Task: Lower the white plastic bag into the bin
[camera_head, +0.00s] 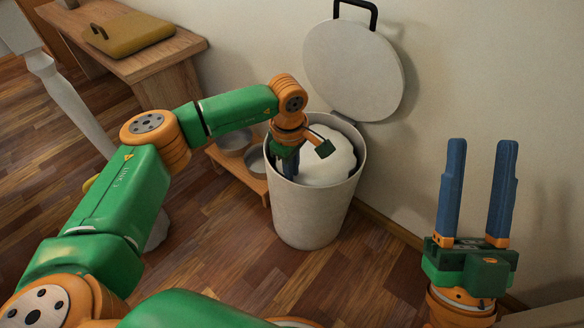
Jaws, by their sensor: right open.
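The white plastic bag (334,166) is a rounded white bulge inside the mouth of the white bin (309,212), below the rim level for the most part. The bin stands on the floor against the wall, its round lid (353,70) raised behind it. My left gripper (289,168) reaches down into the bin's mouth at the bag's left side; its wrist hides part of the bag, and the fingertips are mostly hidden, so I cannot tell whether they hold it. My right gripper (477,190) is open and empty, its blue fingers pointing up, to the right of the bin.
A low wooden stand with metal bowls (234,138) is close to the bin's left. A wooden bench (150,62) with a yellowish-brown case (130,34) is at the upper left. The wall is right behind the bin. The wooden floor in front is clear.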

